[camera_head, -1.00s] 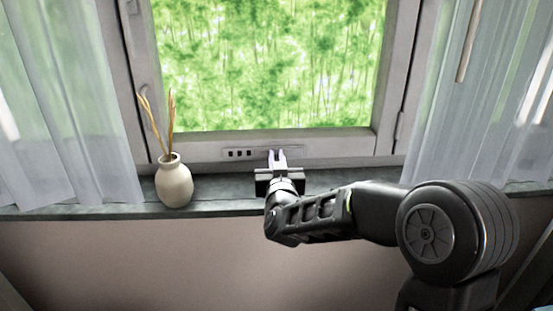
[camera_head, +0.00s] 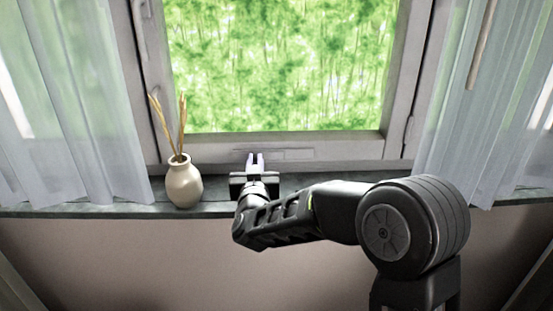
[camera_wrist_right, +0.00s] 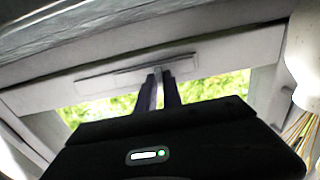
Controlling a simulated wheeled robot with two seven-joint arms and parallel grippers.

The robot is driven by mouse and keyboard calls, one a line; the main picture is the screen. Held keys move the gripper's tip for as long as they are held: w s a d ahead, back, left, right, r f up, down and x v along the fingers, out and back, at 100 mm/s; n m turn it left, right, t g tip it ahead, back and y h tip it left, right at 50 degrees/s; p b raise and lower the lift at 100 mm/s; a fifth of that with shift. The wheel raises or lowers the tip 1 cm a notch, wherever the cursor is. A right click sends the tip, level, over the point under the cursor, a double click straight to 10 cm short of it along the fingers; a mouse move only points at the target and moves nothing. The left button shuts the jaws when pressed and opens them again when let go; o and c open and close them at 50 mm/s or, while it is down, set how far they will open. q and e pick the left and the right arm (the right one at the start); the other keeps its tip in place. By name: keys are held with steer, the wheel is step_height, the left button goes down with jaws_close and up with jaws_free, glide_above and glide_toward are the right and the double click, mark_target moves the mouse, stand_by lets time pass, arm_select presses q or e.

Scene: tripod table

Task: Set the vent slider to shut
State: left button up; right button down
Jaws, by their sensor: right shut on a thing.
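The vent plate (camera_head: 292,154) is a pale, flat strip on the window's lower frame. It also shows in the wrist view (camera_wrist_right: 95,82). No dark slots show on its visible part; my gripper hides some of its left half. My right gripper (camera_head: 255,158) is at the plate's left half, with its two purple-grey fingers pointing at the window. In the wrist view its fingers (camera_wrist_right: 159,90) are closed around the slider's small pale tab (camera_wrist_right: 157,72). The tab is mostly hidden in the head view. My left gripper is in neither view.
A cream vase (camera_head: 184,182) with dry stalks stands on the dark sill (camera_head: 115,211), just left of my right gripper. Sheer curtains (camera_head: 85,120) hang at both sides. The sill right of the gripper is clear.

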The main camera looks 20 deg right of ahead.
steer(key=shift+w+a, duration=0.2)
steer(key=shift+a, duration=0.35)
steer(key=c, duration=1.5)
jaws_free()
steer(key=shift+a, duration=0.1)
steer(key=v, duration=0.7)
steer(key=shift+s+a, duration=0.1)
steer(key=shift+s, duration=0.3)
steer(key=shift+f, duration=0.1)
